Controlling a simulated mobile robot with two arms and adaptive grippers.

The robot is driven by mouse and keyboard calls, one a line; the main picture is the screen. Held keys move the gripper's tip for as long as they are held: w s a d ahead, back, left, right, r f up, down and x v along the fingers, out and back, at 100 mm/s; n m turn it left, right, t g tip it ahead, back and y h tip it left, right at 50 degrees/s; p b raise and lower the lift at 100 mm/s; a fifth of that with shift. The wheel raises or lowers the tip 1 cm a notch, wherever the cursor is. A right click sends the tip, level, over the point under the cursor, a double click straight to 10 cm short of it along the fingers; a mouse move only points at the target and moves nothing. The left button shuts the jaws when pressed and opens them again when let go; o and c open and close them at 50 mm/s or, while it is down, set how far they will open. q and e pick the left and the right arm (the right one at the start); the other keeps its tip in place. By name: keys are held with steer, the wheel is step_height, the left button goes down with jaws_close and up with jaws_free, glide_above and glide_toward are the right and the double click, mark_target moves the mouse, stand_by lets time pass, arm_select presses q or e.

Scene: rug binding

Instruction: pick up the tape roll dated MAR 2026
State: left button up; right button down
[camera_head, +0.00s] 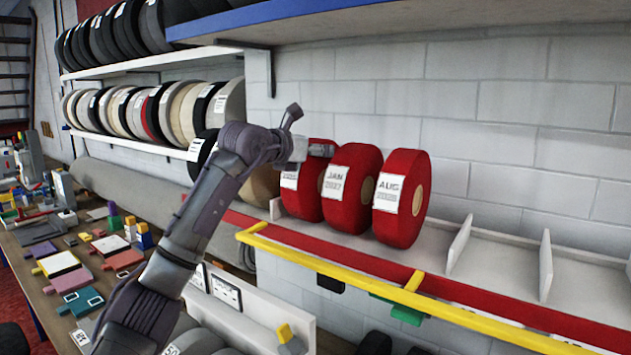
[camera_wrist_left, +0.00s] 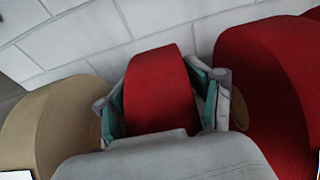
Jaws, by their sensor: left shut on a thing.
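Several red tape rolls stand on edge on the shelf. The leftmost red roll (camera_head: 306,200) has a white label; its upper line is hidden by my gripper and its lower line is too small to read surely. My left gripper (camera_head: 322,150) reaches it from above left. In the left wrist view, the fingers of my left gripper (camera_wrist_left: 163,95) are shut on both sides of this red roll (camera_wrist_left: 158,88). It still stands in line with its neighbours. The roll marked JAN 2027 (camera_head: 352,205) is right beside it, and the AUG 2028 roll (camera_head: 410,215) is further right. My right gripper is not in view.
A tan roll (camera_wrist_left: 50,125) stands left of the held roll. The white shelf (camera_head: 500,270) has upright dividers and empty bays to the right. A yellow rail (camera_head: 470,308) runs along its front. A blue-edged shelf (camera_head: 290,20) hangs above. A cluttered bench (camera_head: 40,262) is at left.

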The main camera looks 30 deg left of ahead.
arm_select(q)
jaws_close()
steer(key=shift+r, duration=0.1)
